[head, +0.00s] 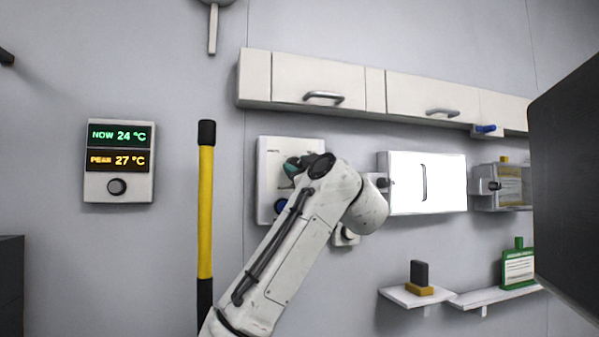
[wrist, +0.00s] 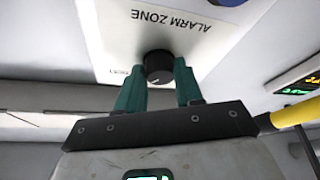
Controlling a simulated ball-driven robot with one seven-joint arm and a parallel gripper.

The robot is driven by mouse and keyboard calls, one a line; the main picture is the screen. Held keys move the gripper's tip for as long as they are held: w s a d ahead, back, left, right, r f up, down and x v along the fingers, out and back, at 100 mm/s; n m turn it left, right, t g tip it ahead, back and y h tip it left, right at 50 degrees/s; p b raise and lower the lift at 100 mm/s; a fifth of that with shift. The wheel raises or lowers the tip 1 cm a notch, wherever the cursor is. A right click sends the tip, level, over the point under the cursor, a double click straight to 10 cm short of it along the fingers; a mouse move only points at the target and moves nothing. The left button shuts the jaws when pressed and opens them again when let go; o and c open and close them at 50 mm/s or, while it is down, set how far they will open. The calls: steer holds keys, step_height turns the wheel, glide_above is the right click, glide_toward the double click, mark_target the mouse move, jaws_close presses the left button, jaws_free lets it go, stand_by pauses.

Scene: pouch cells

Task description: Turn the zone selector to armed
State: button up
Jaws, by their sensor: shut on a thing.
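The zone selector is a round black knob (wrist: 158,62) on a white panel (wrist: 110,40) lettered ALARM ZONE, which appears upside down in the wrist view. My gripper (wrist: 159,75) has its two teal fingers on either side of the knob and is shut on it. A light mark shows on the knob's face, but I cannot tell which setting it points to. In the head view the panel (head: 270,150) is on the wall, partly covered by my arm. My gripper (head: 296,166) is at its upper part, and the knob is hidden there.
A blue button (head: 281,205) is low on the panel. Cabinets (head: 320,75) hang above, and a white box (head: 440,185) is to the right. A yellow and black pole (head: 205,210) stands left, near a temperature display (head: 119,161). A dark slab (head: 570,180) blocks the right side.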

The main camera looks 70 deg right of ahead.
steer(key=n+y, duration=0.1)
steer(key=n, duration=0.1)
steer(key=n+y+b, duration=0.1)
steer(key=n, duration=0.1)
steer(key=shift+s+d+f+n+t, duration=0.1)
steer(key=shift+s+d+n+t, duration=0.1)
steer(key=shift+n+t, duration=0.1)
steer(key=n+y, duration=0.1)
steer(key=n, duration=0.3)
steer(key=n+y, duration=0.1)
steer(key=n, duration=0.1)
steer(key=shift+r+y, duration=0.3)
steer(key=n+g+p, duration=0.1)
steer(key=n, duration=0.1)
steer(key=n+y+p, duration=0.1)
steer(key=n, duration=0.2)
steer(key=shift+r+n+g+y, duration=0.2)
steer(key=shift+n+g+y, duration=0.1)
steer(key=shift+g, duration=0.1)
steer(key=shift+w+n+g, duration=0.1)
steer(key=shift+n+g, duration=0.4)
steer(key=shift+n, duration=0.6)
steer(key=shift+p, duration=0.3)
steer(key=o, duration=1)
steer(key=shift+a, duration=0.1)
steer(key=shift+o, duration=0.2)
steer(key=shift+r, duration=0.1)
steer(key=b+v, duration=0.3)
steer(key=v, duration=0.8)
